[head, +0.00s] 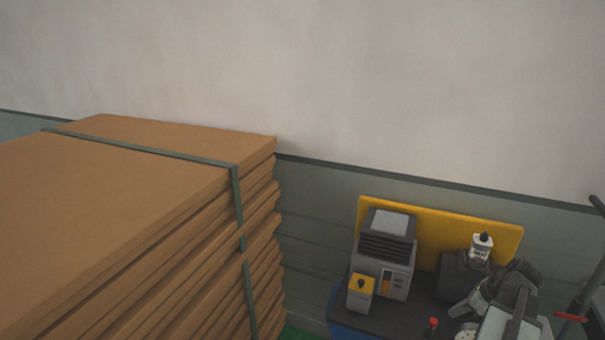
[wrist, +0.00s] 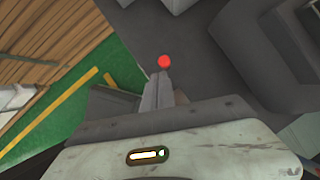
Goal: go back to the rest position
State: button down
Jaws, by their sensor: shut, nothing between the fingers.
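My gripper (wrist: 162,76) shows in the wrist view, its narrow grey fingers together in the middle of the picture. Nothing is held between them. A round red knob (wrist: 164,61) appears just past the fingertips; I cannot tell whether they touch it. In the head view, pale grey arm parts, likely mine, are at the lower right, and the gripper's tips cannot be made out there.
A tall strapped stack of brown sheets (head: 120,190) fills the left. A yellow panel (head: 440,225) stands behind. Green floor (wrist: 80,95) shows left in the wrist view.

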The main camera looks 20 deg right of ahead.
jog(key=w+a+f+n+g, duration=0.1)
jog(key=w+a+n, duration=0.3)
jog(key=a, duration=0.6)
jog(key=w+a+f+n+g+y+b, duration=0.1)
jog(key=w+a+n, duration=0.1)
jog(key=w+a, duration=0.65)
jog(key=w+a+f+n+g, duration=0.1)
jog(key=w+a+n, duration=0.2)
jog(key=a, duration=0.9)
jog(key=s+a+n+g+h, duration=0.1)
jog(key=a+n, duration=0.6)
jog(key=n, duration=0.4)
jog(key=s+a+f+n+h, duration=0.1)
jog(key=s+a+n+h, duration=0.1)
jog(key=a+n, duration=0.5)
jog(key=n+b, duration=0.1)
jog(key=n, duration=0.2)
jog(key=shift+f+n+g, duration=0.3)
jog(key=shift+n+g, duration=0.1)
jog(key=shift+a, duration=0.1)
